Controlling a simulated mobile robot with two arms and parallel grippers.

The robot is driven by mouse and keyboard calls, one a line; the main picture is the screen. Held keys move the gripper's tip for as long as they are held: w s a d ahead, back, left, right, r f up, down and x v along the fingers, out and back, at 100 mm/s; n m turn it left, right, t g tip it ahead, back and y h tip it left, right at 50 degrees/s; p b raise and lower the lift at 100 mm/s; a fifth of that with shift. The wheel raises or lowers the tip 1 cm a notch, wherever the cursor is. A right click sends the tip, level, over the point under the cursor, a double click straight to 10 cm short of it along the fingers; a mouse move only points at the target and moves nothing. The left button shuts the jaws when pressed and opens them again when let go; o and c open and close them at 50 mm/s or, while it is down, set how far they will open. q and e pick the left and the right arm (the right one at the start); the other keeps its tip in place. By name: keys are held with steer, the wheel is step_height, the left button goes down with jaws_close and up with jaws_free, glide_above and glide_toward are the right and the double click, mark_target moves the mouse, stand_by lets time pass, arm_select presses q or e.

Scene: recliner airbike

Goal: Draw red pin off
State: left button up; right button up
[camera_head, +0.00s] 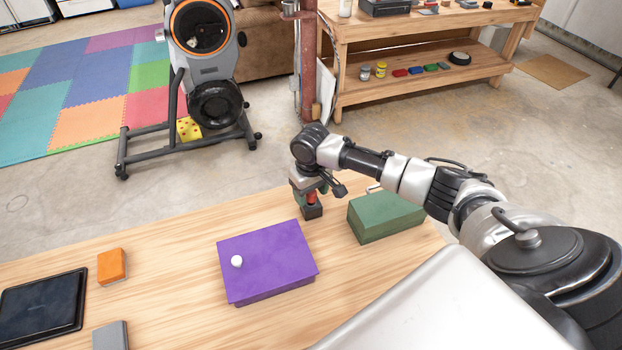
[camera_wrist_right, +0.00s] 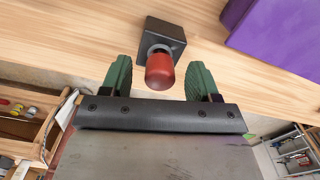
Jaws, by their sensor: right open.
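The red pin (camera_wrist_right: 160,72) stands in a small black block (camera_wrist_right: 164,38) on the wooden table. In the head view the red pin (camera_head: 311,197) and the black block (camera_head: 312,212) show near the table's far edge, just under my right gripper (camera_head: 309,190). In the right wrist view my right gripper (camera_wrist_right: 160,78) is open, with its green fingers on either side of the pin and gaps between pin and fingers. My left gripper is not in view.
A purple box (camera_head: 268,262) with a white knob (camera_head: 237,261) lies left of the block, and a green box (camera_head: 386,215) lies to its right. An orange block (camera_head: 112,266), a black tray (camera_head: 42,307) and a grey block (camera_head: 111,336) are further left. Bare wood lies between them.

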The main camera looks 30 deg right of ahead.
steer(key=shift+f, duration=0.5)
steer(key=shift+c, duration=1)
steer(key=c, duration=0.8)
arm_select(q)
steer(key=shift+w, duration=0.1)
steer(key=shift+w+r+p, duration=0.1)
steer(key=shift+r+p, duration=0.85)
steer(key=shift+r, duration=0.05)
arm_select(e)
steer(key=shift+r, duration=0.55)
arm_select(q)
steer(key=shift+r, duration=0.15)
arm_select(e)
steer(key=shift+r, duration=0.15)
arm_select(q)
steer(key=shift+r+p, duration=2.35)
steer(key=shift+p, duration=0.15)
arm_select(e)
steer(key=shift+r, duration=1.8)
